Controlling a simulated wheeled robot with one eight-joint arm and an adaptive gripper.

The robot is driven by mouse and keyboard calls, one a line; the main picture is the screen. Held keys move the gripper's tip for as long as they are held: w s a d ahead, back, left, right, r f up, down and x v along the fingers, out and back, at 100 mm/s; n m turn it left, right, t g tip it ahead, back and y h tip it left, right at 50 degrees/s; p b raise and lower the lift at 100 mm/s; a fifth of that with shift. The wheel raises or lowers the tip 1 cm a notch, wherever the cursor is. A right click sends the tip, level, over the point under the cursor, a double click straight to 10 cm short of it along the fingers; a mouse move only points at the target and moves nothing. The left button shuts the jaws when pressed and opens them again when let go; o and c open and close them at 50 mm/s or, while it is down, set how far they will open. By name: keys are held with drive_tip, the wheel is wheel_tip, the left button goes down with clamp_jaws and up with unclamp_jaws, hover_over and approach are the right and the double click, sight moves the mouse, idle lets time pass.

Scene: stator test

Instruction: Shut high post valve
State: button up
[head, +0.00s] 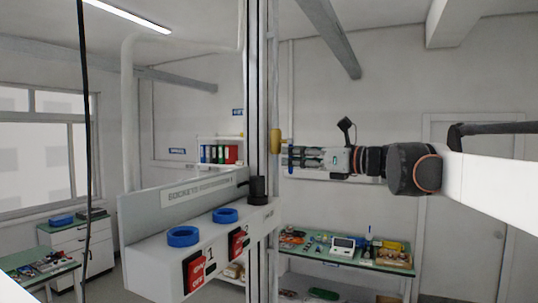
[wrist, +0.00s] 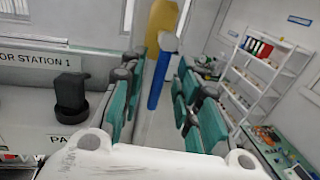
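The high post valve has a yellow body (head: 276,140) on a thin upright post (head: 274,60) in the head view. In the wrist view its yellow part (wrist: 162,22) is at the top centre, with a blue lever (wrist: 156,80) hanging below it. My gripper (head: 291,157) points left at the valve, just right of and slightly below the yellow body. In the wrist view my gripper (wrist: 160,70) is open, its green-padded fingers on either side of the blue lever. I cannot tell whether either finger touches the lever.
A white station panel (head: 160,255) with blue rings and red switches stands at the lower left. A green-topped bench (head: 345,252) with tools is behind, below my arm. A shelf (wrist: 262,75) with binders is at the right in the wrist view. The air around my arm looks clear.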

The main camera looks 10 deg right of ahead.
drive_tip(key=shift+a, duration=0.1)
clamp_jaws()
drive_tip(key=shift+w, duration=0.15)
drive_tip(key=shift+w+d+r+n+g+y+b, duration=0.35)
drive_tip(key=shift+w+r+n+y, duration=0.3)
drive_tip(key=shift+n, duration=2.7)
drive_tip(key=shift+w+d+r+n+g+y+b, duration=0.1)
drive_tip(key=shift+w+d+r+n+y+b, duration=0.5)
drive_tip(key=shift+n, duration=2.8)
drive_tip(key=shift+w+d+r+n+g+y, duration=0.35)
drive_tip(key=shift+n+y, duration=0.5)
drive_tip(key=shift+n, duration=2.5)
drive_tip(key=shift+a, duration=0.1)
unclamp_jaws()
drive_tip(key=shift+r, duration=0.1)
